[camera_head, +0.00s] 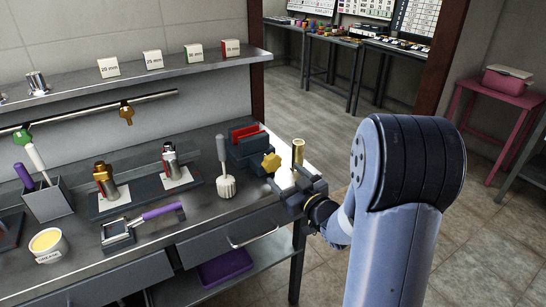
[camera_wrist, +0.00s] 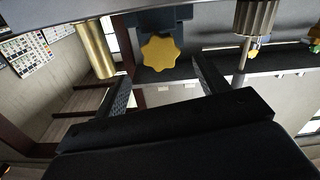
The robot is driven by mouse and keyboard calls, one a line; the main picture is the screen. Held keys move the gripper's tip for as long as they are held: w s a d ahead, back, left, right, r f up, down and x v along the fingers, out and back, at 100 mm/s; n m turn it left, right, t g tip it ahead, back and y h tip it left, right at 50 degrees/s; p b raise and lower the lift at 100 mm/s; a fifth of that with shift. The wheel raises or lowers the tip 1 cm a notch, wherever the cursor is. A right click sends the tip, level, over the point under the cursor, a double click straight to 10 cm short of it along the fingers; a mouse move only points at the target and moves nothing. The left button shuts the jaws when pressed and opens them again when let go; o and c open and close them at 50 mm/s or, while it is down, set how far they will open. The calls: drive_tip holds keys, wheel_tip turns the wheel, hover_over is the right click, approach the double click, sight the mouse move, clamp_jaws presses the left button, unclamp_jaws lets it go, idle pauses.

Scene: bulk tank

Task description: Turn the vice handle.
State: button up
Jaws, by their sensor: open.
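The vice (camera_head: 250,150) is dark blue-grey and stands near the right end of the bench, with a red piece (camera_head: 244,132) at its top. Its handle is a yellow star-shaped knob (camera_head: 271,162) on the side facing my arm. My gripper (camera_head: 286,181) is just in front and to the right of the knob, open and empty. In the wrist view the knob (camera_wrist: 160,53) shows in the gap between the open fingertips (camera_wrist: 160,72), apart from both. I cannot tell how far beyond the tips it lies. The vice body (camera_wrist: 165,20) is partly cut off there.
A brass cylinder (camera_head: 298,152) stands upright close beside my gripper; it also shows in the wrist view (camera_wrist: 95,48). A shelf (camera_head: 150,75) runs above the bench. Open floor lies right.

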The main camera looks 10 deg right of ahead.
sight(268, 160)
drive_tip(key=p+x, duration=0.1)
drive_tip(key=x, duration=0.9)
drive_tip(key=shift+w+a, duration=0.15)
drive_tip(key=c, duration=1)
drive_tip(key=shift+o, duration=0.2)
drive_tip(key=shift+f+n+b, duration=0.25)
drive_tip(key=shift+n+b, duration=0.25)
drive_tip(key=shift+b, duration=0.55)
drive_tip(key=shift+n+b, duration=0.7)
drive_tip(key=shift+b, duration=0.45)
drive_tip(key=n+b, duration=0.2)
drive_tip(key=b, duration=0.1)
drive_tip(key=shift+r, duration=0.15)
